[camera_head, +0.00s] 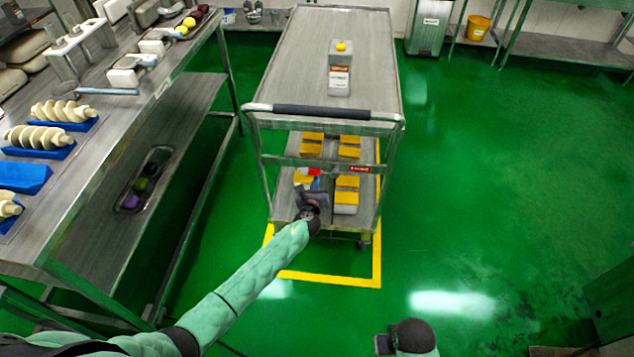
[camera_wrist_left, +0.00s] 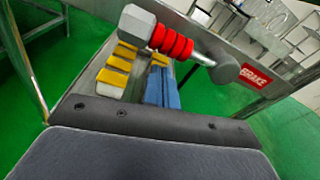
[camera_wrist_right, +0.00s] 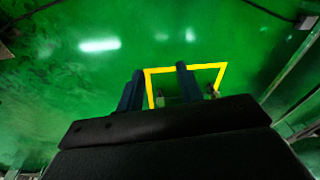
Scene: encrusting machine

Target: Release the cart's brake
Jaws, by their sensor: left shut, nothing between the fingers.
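The cart (camera_head: 376,55) stands ahead with its dark push handle (camera_head: 310,112) toward me. Its brake lever shows in the left wrist view as a rod with red ribbed rings (camera_wrist_left: 171,41) and a grey hexagonal end. A red BRAKE label (camera_wrist_left: 257,77) is on the crossbar beside it; the label also shows in the head view (camera_head: 360,169). My left gripper (camera_wrist_left: 160,70) is shut and empty, its blue fingertips just below the red rings in the picture; I cannot tell whether they touch. My right gripper (camera_wrist_right: 157,80) is open and empty over the floor.
Several yellow-topped boxes (camera_head: 347,182) fill the lower shelf. A yellow floor outline (camera_head: 330,279) surrounds the cart's base. A steel table (camera_head: 130,110) is at the left. Green floor is clear at the right.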

